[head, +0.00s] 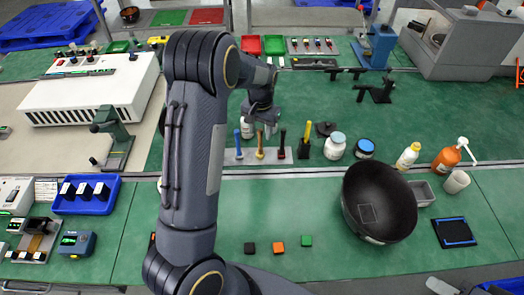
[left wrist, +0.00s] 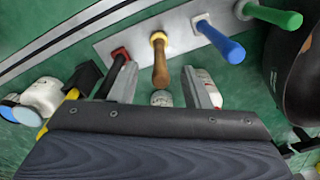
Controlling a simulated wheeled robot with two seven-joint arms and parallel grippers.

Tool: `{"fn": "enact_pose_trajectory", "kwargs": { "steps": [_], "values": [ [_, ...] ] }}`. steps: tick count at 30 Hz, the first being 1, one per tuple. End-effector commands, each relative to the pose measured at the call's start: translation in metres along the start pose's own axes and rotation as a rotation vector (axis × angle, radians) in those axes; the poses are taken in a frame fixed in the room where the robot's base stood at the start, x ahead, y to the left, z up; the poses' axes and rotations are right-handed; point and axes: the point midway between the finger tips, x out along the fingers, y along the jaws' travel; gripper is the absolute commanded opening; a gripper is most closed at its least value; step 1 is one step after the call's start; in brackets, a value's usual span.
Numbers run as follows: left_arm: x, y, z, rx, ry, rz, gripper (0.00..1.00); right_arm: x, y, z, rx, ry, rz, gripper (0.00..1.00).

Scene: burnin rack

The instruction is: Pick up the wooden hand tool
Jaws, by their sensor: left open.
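In the left wrist view the wooden handle (left wrist: 161,62) points in between the two fingertips of my left gripper (left wrist: 158,76). The holder strip (left wrist: 115,45) shows behind it. My left gripper also shows in the head view (head: 260,125), just above and behind the tool row. It is open and holds nothing. I cannot tell whether a finger touches the handle. My right gripper is out of view.
Beside the wooden handle, the blue handle (left wrist: 220,42) and the dark red-collared tool (left wrist: 117,72) stand close to the fingers. A green handle (left wrist: 274,15) is further right. White bottles stand behind the row. A large black bowl (head: 380,203) is at the right front.

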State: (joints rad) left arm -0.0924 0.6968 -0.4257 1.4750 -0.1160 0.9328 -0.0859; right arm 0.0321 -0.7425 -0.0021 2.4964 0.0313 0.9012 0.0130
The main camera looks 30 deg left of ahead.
Motion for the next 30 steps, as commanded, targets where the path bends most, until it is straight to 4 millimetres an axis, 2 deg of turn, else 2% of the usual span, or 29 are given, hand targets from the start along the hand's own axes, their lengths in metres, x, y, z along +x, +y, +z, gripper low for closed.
{"fn": "enact_pose_trajectory", "kwargs": {
  "steps": [1, 6, 15, 25, 30],
  "values": [
    [0.012, 0.000, -0.001, -0.001, -0.002, 0.000, 0.43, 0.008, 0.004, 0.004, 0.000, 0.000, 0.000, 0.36],
    [0.039, 0.000, -0.002, 0.000, -0.001, 0.000, 0.43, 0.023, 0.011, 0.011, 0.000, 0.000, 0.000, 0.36],
    [0.042, 0.000, -0.002, 0.000, 0.000, 0.001, 0.43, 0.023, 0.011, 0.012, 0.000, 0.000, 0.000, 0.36],
    [0.042, 0.000, -0.002, 0.000, 0.000, 0.001, 0.00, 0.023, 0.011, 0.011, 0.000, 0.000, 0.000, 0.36],
    [0.041, 0.000, -0.002, 0.000, 0.001, 0.001, 0.00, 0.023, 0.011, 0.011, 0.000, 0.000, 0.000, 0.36]
  ]
}}
